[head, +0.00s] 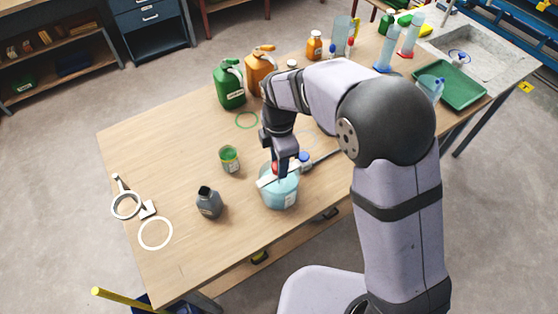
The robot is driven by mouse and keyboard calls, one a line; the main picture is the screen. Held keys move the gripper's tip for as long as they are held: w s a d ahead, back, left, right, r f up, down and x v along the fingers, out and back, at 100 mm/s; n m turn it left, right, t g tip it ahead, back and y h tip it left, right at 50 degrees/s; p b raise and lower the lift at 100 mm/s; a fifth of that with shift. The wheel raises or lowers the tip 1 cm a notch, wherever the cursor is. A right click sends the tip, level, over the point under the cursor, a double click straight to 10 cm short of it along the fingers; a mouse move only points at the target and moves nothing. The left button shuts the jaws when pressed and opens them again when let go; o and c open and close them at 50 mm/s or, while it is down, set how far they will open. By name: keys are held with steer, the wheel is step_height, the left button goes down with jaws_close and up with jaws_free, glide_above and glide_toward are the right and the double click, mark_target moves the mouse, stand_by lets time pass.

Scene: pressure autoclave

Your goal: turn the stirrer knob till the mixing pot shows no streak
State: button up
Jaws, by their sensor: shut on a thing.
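The mixing pot (281,198) is a light-blue round vessel with a pale label low on its side, standing upright near the front edge of the wooden table. A white bar (265,182) lies across its top. A small red stirrer knob (274,167) shows above the bar, partly covered by my gripper. My gripper (279,174) points down over the pot and is shut on the knob. The fingers and arm hide part of the pot's top, and I cannot make out any streak in the contents from here.
A green-filled jar (229,159) and a dark grey jug (209,202) stand left of the pot. A blue-capped item (305,160) is close on its right. Green (229,86) and orange (260,68) canisters stand behind. The table's left back area is clear.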

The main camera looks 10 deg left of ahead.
steer(key=n, duration=0.5)
steer(key=shift+w+r+n, duration=0.1)
steer(key=shift+n, duration=2.5)
steer(key=o, duration=1)
steer(key=shift+o, duration=0.2)
steer(key=shift+r, duration=0.1)
steer(key=shift+r+b, duration=1.15)
steer(key=shift+r, duration=2.4)
